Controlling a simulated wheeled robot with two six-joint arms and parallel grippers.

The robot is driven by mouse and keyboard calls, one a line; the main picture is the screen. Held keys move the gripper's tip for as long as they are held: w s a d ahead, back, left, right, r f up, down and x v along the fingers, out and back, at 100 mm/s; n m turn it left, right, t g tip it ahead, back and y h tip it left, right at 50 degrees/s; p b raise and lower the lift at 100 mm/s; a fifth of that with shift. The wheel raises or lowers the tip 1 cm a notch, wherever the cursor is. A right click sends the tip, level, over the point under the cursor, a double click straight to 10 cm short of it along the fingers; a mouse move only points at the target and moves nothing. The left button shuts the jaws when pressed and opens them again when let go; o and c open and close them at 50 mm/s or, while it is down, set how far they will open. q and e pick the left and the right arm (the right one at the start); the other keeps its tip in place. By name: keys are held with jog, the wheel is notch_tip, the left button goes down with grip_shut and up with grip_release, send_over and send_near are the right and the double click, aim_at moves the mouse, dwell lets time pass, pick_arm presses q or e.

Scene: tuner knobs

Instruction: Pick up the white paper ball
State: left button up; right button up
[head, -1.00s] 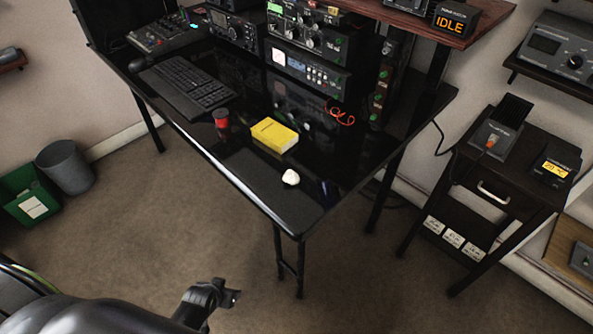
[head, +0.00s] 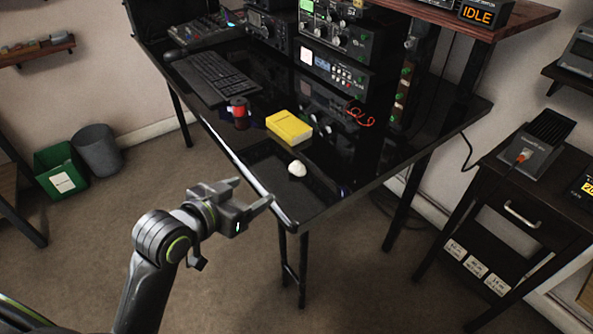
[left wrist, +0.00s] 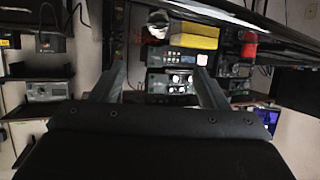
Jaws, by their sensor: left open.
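The white paper ball (head: 297,169) lies on the glossy black desk (head: 330,188), close to its front right corner. In the left wrist view the ball (left wrist: 157,27) shows near the top, left of the yellow block. My left gripper (head: 254,192) is open and empty, in front of the desk's near edge. It is to the left of the ball and apart from it. Both fingers (left wrist: 161,82) show spread apart in the left wrist view, with nothing between them. My right gripper is not in view.
A yellow book-like block (head: 289,126) and a red spool-like item (head: 239,112) stand behind the ball. A keyboard (head: 213,77), radio units (head: 333,72) and a red cord (head: 360,114) are farther back. A dark drawer cabinet (head: 500,200) stands right. Desk around the ball is clear.

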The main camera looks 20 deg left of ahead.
pick_arm(q)
jog(key=b, duration=0.2)
send_near(292, 171)
jog(key=x, duration=0.3)
jog(key=shift+w+a, duration=0.1)
jog(key=shift+w, duration=0.3)
jog(key=shift+b+x, duration=0.55)
jog(key=shift+x, duration=2.6)
jog(key=shift+s+f, duration=0.15)
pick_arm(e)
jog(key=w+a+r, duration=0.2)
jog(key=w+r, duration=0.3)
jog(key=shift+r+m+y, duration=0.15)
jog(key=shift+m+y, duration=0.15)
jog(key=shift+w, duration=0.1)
pick_arm(q)
jog(key=c, duration=1.1)
jog(key=shift+o, duration=0.2)
